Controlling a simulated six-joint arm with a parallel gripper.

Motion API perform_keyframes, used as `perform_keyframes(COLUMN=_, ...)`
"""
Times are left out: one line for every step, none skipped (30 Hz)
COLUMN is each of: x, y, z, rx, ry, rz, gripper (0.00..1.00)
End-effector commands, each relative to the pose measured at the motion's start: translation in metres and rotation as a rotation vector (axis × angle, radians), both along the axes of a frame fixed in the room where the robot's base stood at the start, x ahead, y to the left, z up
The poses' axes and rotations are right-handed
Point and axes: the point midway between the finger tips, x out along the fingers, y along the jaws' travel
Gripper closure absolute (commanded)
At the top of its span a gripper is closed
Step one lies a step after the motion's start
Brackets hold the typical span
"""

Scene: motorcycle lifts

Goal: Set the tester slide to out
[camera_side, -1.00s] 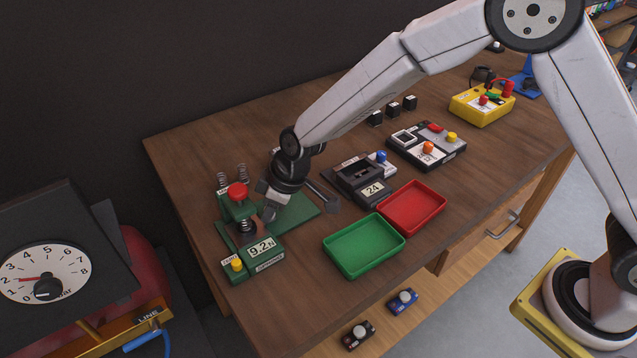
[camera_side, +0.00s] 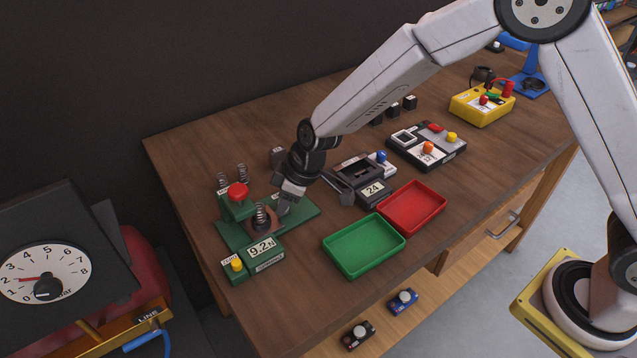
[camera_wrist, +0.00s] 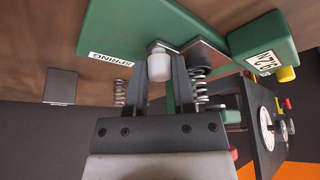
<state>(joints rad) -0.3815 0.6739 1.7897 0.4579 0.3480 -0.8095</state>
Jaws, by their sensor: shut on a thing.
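The green spring tester (camera_side: 232,236) stands at the left end of the bench, with a red cap (camera_side: 238,190) and a display reading 9.2 N (camera_side: 262,248). Its metal slide (camera_side: 266,229) carries an upright coil spring (camera_side: 261,214) and sits to the right of the red cap, clear of it. My gripper (camera_side: 286,205) is at the slide's right side. In the wrist view my gripper (camera_wrist: 163,68) is shut on the slide's pale grey knob (camera_wrist: 159,65). The slide plate (camera_wrist: 205,52) and spring show beside the fingers. The side view partly hides the knob behind the fingers.
Two loose springs (camera_side: 242,173) stand behind the tester. A grey-black device reading 24 (camera_side: 372,189) lies right of my gripper. A green tray (camera_side: 364,246) and red tray (camera_side: 411,208) lie in front. The yellow button (camera_side: 237,265) is on the tester's front.

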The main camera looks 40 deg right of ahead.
Motion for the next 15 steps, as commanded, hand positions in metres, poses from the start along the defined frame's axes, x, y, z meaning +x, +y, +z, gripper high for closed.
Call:
perform_keyframes(x=0.001, y=-0.010, z=0.000, rx=0.000, ry=-0.001, rz=-0.006, gripper=1.00)
perform_keyframes(x=0.001, y=-0.015, z=0.000, rx=-0.001, ry=-0.001, rz=-0.006, gripper=1.00)
perform_keyframes(x=0.001, y=-0.021, z=0.000, rx=0.000, ry=0.000, rz=-0.007, gripper=1.00)
perform_keyframes(x=0.001, y=-0.026, z=0.000, rx=-0.001, ry=-0.001, rz=-0.006, gripper=1.00)
perform_keyframes(x=0.001, y=-0.031, z=0.000, rx=-0.001, ry=-0.001, rz=-0.006, gripper=1.00)
perform_keyframes(x=0.001, y=-0.037, z=0.000, rx=-0.001, ry=-0.001, rz=-0.005, gripper=1.00)
perform_keyframes(x=0.001, y=-0.041, z=0.000, rx=-0.001, ry=-0.001, rz=-0.005, gripper=1.00)
perform_keyframes(x=0.000, y=-0.044, z=0.000, rx=0.000, ry=0.000, rz=-0.004, gripper=1.00)
perform_keyframes(x=0.000, y=-0.047, z=0.000, rx=0.000, ry=0.000, rz=-0.004, gripper=1.00)
perform_keyframes(x=0.000, y=-0.049, z=0.000, rx=0.000, ry=-0.001, rz=-0.003, gripper=1.00)
perform_keyframes(x=0.000, y=-0.051, z=0.000, rx=0.000, ry=-0.002, rz=-0.002, gripper=1.00)
perform_keyframes(x=0.000, y=-0.052, z=0.000, rx=0.000, ry=-0.001, rz=-0.003, gripper=1.00)
perform_keyframes(x=0.000, y=-0.053, z=0.000, rx=0.000, ry=-0.001, rz=-0.003, gripper=1.00)
perform_keyframes(x=0.000, y=-0.054, z=0.000, rx=0.000, ry=-0.001, rz=-0.003, gripper=1.00)
perform_keyframes(x=0.000, y=-0.054, z=0.000, rx=0.000, ry=-0.001, rz=-0.003, gripper=1.00)
